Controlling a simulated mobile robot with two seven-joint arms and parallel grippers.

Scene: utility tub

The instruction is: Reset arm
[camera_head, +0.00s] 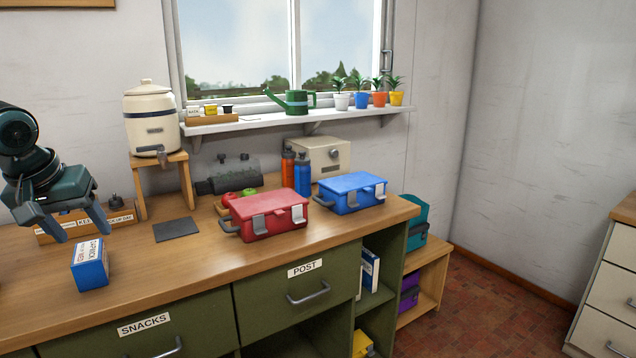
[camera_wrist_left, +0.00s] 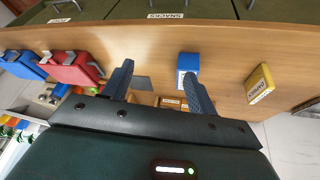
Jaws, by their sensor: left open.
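My left gripper (camera_head: 80,233) is open and empty, held above the counter at the left of the head view. Its two blue-grey fingers point down and stand apart in the left wrist view (camera_wrist_left: 157,70). A small blue box (camera_head: 90,276) with a white labelled top stands on the counter below and in front of the gripper. It also shows in the left wrist view (camera_wrist_left: 187,62), close to the right finger, with no clear sign of contact. My right gripper is in neither view.
The wooden counter (camera_head: 190,262) holds a red lunch box (camera_head: 268,215), a blue lunch box (camera_head: 352,192), a dark mat (camera_head: 177,229) and a cream dispenser (camera_head: 151,118) on a stand. A yellow box (camera_wrist_left: 261,83) shows in the wrist view. The counter's front middle is clear.

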